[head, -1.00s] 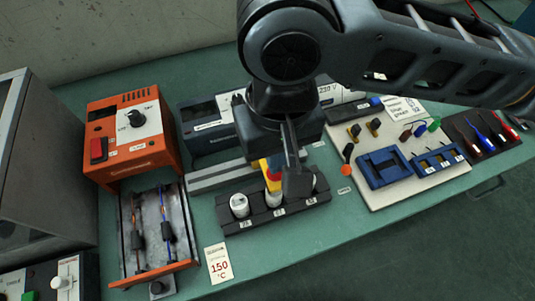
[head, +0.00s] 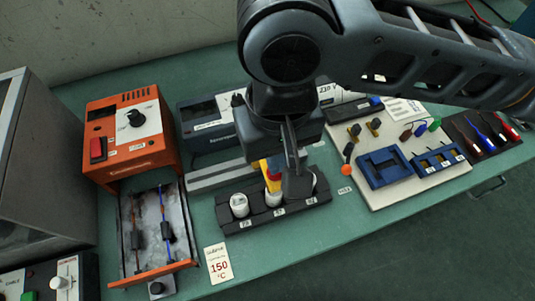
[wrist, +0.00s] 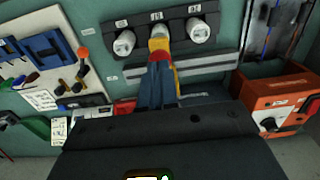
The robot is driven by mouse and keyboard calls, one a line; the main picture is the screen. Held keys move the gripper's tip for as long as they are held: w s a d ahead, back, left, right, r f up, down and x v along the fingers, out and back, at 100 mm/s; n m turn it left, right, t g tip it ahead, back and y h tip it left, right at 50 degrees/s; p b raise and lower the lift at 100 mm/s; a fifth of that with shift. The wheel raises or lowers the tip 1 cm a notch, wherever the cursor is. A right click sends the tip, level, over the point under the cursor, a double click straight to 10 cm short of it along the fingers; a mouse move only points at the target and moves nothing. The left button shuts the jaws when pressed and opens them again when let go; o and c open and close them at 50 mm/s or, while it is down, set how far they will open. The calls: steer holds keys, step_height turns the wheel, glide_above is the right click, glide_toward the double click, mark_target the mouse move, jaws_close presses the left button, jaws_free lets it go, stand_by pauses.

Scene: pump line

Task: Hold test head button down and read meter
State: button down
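A yellow, red and blue tool (head: 271,173), which looks like the test head, stands at the middle white part (head: 273,199) of the black rack. In the wrist view the tool (wrist: 160,72) reaches from that white part back towards my dark gripper body. My gripper (head: 292,178) is right at the tool, with a dark finger beside it. The finger hides part of the tool and of the rack. I cannot tell whether the fingers grip the tool or press its red part. A blue-grey device with a dark window (head: 198,112), possibly the meter, stands behind; I cannot read any value.
The black rack (head: 235,222) also holds white parts left and right. An orange oven (head: 160,150) with an open drawer stands left. A pale board (head: 385,197) with blue fixtures lies right. Bare green bench lies in front of the rack.

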steer(key=shift+f+b, duration=0.3)
steer(key=shift+f, duration=0.9)
stand_by(1.2)
steer(key=shift+r, duration=0.1)
steer(key=shift+r+p, duration=3.3)
steer(key=shift+r, duration=0.2)
